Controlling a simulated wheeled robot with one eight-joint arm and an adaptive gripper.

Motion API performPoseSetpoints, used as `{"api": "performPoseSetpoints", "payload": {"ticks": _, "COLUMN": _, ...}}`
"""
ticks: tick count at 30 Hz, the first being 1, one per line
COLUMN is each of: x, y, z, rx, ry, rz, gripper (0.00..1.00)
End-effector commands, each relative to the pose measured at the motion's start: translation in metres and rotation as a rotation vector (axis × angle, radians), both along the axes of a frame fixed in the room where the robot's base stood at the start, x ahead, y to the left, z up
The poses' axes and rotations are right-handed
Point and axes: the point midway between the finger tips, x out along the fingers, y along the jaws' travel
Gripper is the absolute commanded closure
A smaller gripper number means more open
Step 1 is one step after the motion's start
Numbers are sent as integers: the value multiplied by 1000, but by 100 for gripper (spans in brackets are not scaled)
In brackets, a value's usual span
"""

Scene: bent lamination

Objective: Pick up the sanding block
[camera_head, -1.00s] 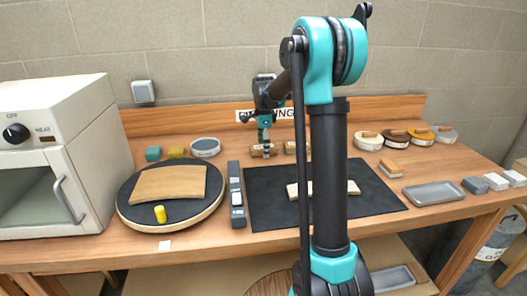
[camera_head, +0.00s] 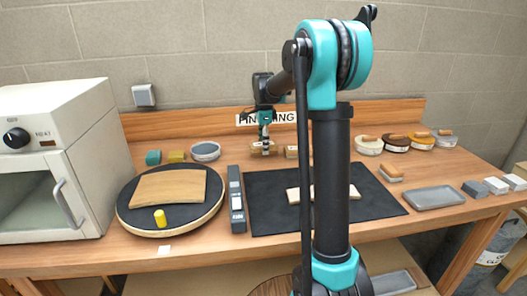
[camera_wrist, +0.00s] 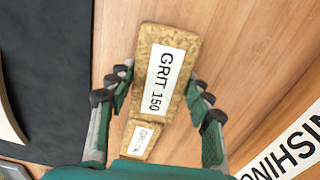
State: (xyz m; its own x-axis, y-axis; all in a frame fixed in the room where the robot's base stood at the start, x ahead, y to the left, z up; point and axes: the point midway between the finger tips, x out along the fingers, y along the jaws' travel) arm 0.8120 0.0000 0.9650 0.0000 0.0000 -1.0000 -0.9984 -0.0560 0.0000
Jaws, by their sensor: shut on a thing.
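The sanding block (camera_wrist: 172,65) is a tan, speckled block with a white "GRIT 150" label in the wrist view. My gripper (camera_wrist: 160,95) has its green fingers with dark pads on both long sides of it, shut on it. In the head view my gripper (camera_head: 265,133) points down at the back of the bench, with the block (camera_head: 263,150) at its fingertips. A second tan block (camera_wrist: 140,139) with a "GRIT" label, partly unreadable, looks smaller below it in the wrist view. It also shows to the right of my gripper in the head view (camera_head: 291,152).
A black mat (camera_head: 270,214) with a pale curved piece lies in front, partly hidden by my arm. A round black-topped disc (camera_head: 135,209) bears a wooden panel. A grey tray (camera_head: 434,196) and several tins stand right. The "FINISHING" sign (camera_head: 250,119) is close behind my gripper.

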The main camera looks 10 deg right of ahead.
Motion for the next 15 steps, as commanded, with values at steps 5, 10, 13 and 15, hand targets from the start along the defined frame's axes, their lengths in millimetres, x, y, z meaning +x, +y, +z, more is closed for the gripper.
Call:
{"api": "performPoseSetpoints", "payload": {"ticks": 5, "x": 0, "y": 0, "z": 48, "rx": 0, "ry": 0, "rz": 0, "gripper": 78}}
{"api": "performPoseSetpoints", "payload": {"ticks": 10, "x": 0, "y": 0, "z": 95, "rx": 0, "ry": 0, "rz": 0, "gripper": 78}}
{"api": "performPoseSetpoints", "payload": {"ticks": 13, "x": 0, "y": 0, "z": 118, "rx": 0, "ry": 0, "rz": 0, "gripper": 78}}
{"api": "performPoseSetpoints", "payload": {"ticks": 15, "x": 0, "y": 0, "z": 132, "rx": 0, "ry": 0, "rz": 0, "gripper": 78}}
